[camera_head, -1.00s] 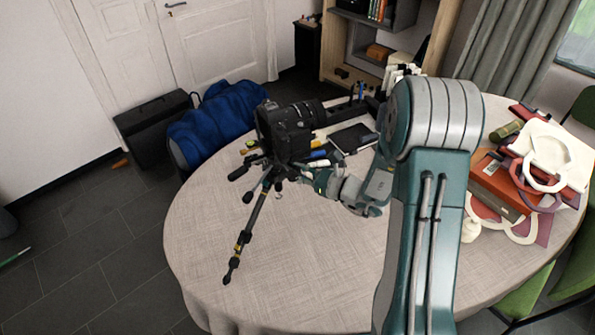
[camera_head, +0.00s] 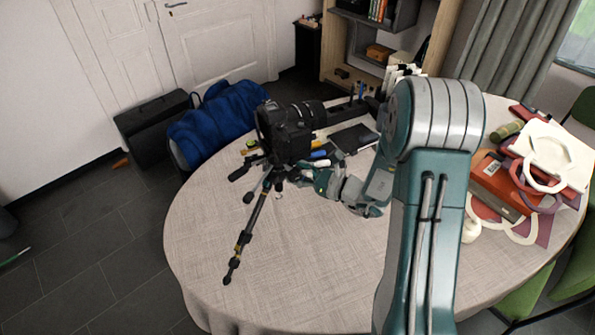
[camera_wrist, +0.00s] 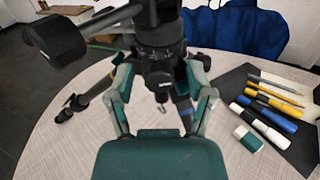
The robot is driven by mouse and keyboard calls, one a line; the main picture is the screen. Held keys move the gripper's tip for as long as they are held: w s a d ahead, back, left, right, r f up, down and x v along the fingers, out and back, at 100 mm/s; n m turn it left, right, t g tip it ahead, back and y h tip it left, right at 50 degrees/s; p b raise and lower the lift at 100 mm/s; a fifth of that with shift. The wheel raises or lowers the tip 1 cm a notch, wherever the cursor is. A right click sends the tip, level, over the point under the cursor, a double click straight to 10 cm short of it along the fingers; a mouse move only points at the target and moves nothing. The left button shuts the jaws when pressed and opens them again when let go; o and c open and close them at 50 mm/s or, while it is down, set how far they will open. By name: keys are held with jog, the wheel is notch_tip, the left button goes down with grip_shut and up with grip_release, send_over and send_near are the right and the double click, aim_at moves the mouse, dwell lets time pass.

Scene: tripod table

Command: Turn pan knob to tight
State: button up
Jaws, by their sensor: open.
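A tripod (camera_head: 254,225) stands on the round table, with a black camera (camera_head: 285,130) on its head. My gripper (camera_head: 296,174) reaches the tripod from the right, just below the camera. In the wrist view, my gripper (camera_wrist: 162,78) has its two teal fingers apart, one on each side of the dark tripod head (camera_wrist: 162,45). A small dark knob-like part (camera_wrist: 161,92) lies between them. I cannot tell whether the fingers touch it or whether it is the pan knob. A thick black grip (camera_wrist: 55,40) sticks out to the left on an arm.
The table (camera_head: 300,265) has clear cloth in front. Pens and markers (camera_wrist: 270,105) and an eraser (camera_wrist: 248,138) lie on a dark sheet (camera_wrist: 232,90) right of my gripper. A red box (camera_head: 497,188) and papers are at the table's right. A blue bag (camera_head: 217,122) stands behind.

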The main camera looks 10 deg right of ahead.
jog(key=v, duration=1.2)
jog(key=shift+w+a, duration=0.1)
